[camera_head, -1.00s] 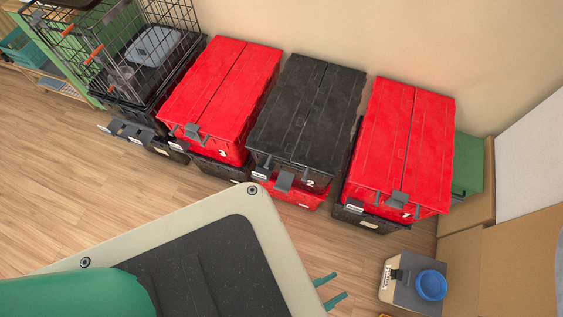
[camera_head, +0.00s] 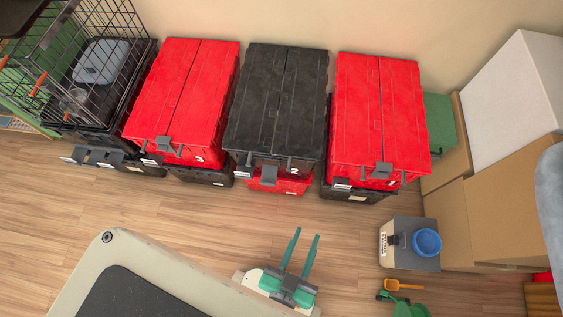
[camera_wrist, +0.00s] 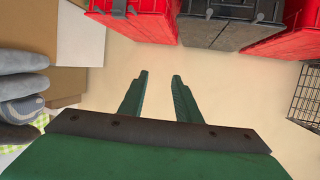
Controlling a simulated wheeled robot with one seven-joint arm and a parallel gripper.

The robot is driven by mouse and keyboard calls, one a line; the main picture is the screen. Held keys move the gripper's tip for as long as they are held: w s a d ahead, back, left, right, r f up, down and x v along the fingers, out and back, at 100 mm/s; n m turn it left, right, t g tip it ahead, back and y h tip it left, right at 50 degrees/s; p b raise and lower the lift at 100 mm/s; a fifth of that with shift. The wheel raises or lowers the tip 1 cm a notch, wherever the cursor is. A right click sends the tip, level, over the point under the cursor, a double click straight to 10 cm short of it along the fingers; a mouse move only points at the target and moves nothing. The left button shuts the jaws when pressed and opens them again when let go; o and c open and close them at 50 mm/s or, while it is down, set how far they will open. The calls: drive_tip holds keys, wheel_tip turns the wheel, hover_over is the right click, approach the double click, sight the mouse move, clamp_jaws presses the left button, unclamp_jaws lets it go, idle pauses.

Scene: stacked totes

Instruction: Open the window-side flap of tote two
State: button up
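Tote two is the black tote (camera_head: 277,95), marked 2, in the middle of three stacks in the head view. Its two-flap lid looks closed, with a seam down the middle and a grey latch (camera_head: 268,174) at the front. It also shows at the top of the wrist view (camera_wrist: 222,32). My gripper (camera_head: 304,232) is in front of and below it, apart from it. Its two green fingers are spread with nothing between them, as the wrist view (camera_wrist: 159,75) also shows. No window is visible in these frames.
Red totes marked 3 (camera_head: 186,92) and 1 (camera_head: 376,105) flank tote two closely. A wire crate (camera_head: 80,75) stands at far left.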

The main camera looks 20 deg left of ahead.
drive_tip(key=w+f+g+y, duration=0.1)
drive_tip(key=w+f+g, duration=0.2)
drive_tip(key=w+f, duration=0.6)
drive_tip(key=n+g+y, duration=0.2)
drive_tip(key=n+g, duration=0.1)
drive_tip(key=g, duration=0.5)
approach(290, 164)
drive_tip(key=x, duration=0.7)
drive_tip(key=shift+w+a+f, duration=0.1)
drive_tip(key=shift+f, duration=0.1)
clamp_jaws()
